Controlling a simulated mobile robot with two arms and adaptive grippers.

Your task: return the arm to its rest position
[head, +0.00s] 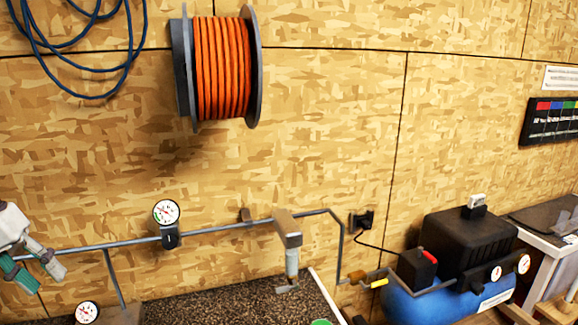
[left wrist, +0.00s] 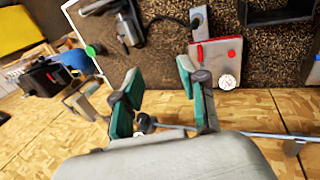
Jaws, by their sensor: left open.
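My left gripper (head: 42,277) is at the far left edge of the head view, in front of the wood-panel wall and beside the grey pipe (head: 110,248). Its fingers are spread, with nothing between them. In the left wrist view the left gripper (left wrist: 160,82) shows two teal-padded fingers standing apart, with an empty gap. Most of the left arm is out of the head view. My right gripper is in neither view.
A speckled bench (head: 255,305) runs along the bottom. A gauge (head: 166,212) sits on the pipe. A blue-tank compressor (head: 415,303) stands at right. An orange hose reel (head: 222,70) hangs above. In the wrist view a grey box with red parts (left wrist: 208,55) lies on the bench.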

